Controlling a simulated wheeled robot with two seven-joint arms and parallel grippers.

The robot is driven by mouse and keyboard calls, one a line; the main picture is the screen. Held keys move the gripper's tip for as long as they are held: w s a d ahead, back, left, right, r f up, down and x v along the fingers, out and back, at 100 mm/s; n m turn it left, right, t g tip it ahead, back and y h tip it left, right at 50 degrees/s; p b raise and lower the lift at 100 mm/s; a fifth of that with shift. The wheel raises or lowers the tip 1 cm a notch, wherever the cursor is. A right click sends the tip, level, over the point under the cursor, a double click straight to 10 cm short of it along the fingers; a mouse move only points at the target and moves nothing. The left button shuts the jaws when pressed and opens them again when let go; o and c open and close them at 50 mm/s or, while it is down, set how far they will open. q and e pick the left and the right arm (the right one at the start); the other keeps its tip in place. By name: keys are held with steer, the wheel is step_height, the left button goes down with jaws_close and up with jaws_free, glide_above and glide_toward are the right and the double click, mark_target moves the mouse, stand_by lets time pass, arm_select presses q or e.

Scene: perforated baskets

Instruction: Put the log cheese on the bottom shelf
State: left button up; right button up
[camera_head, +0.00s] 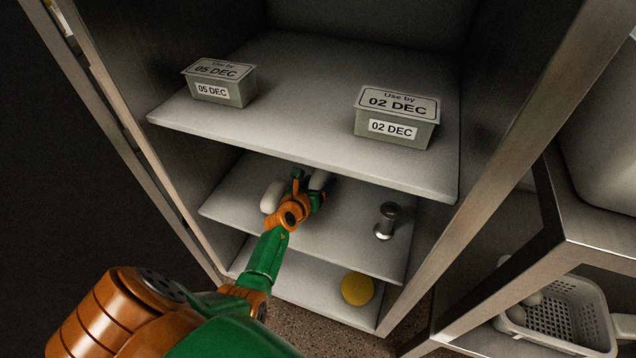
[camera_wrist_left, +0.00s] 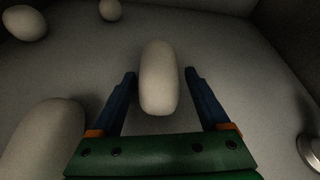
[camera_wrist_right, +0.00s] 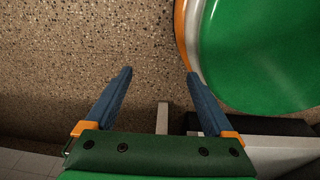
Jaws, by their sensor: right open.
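A pale white log cheese (camera_wrist_left: 158,80) lies on the middle shelf (camera_wrist_left: 235,60) of the cabinet. In the left wrist view it shows between the two fingers of my left gripper (camera_wrist_left: 160,73), with a gap on each side. My left gripper (camera_head: 308,188) is open and reaches into the middle shelf; in the head view it partly hides a white log (camera_head: 319,180). Another white log (camera_head: 271,197) lies to its left. The bottom shelf (camera_head: 310,292) is below. My right gripper (camera_wrist_right: 160,73) is open and empty above the speckled floor.
A yellow round cheese (camera_head: 357,289) sits on the bottom shelf's right side. A metal object (camera_head: 386,221) stands on the middle shelf. Tubs labelled 05 DEC (camera_head: 220,84) and 02 DEC (camera_head: 397,118) are on the top shelf. A perforated basket (camera_head: 562,315) is at right.

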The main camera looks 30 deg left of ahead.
steer(key=shift+s, duration=0.2)
arm_select(q)
steer(key=shift+s+r+p, duration=0.15)
steer(key=shift+r+p, duration=0.1)
steer(key=shift+p, duration=0.05)
steer(key=p+v, duration=0.3)
steer(key=v, duration=0.2)
steer(key=shift+s+r+p, duration=0.15)
steer(key=shift+r+p, duration=0.15)
steer(key=shift+p, duration=0.1)
steer(key=p+v, duration=0.1)
steer(key=v, duration=0.4)
steer(key=shift+s+p, duration=0.25)
steer(key=shift+p, duration=0.15)
steer(key=shift+s+d, duration=0.15)
steer(key=shift+s, duration=0.25)
arm_select(e)
step_height(320, 180, up, 6)
steer(key=s+a, duration=0.2)
steer(key=shift+g, duration=0.3)
steer(key=shift+w+d, duration=0.1)
steer(key=shift+d, duration=0.05)
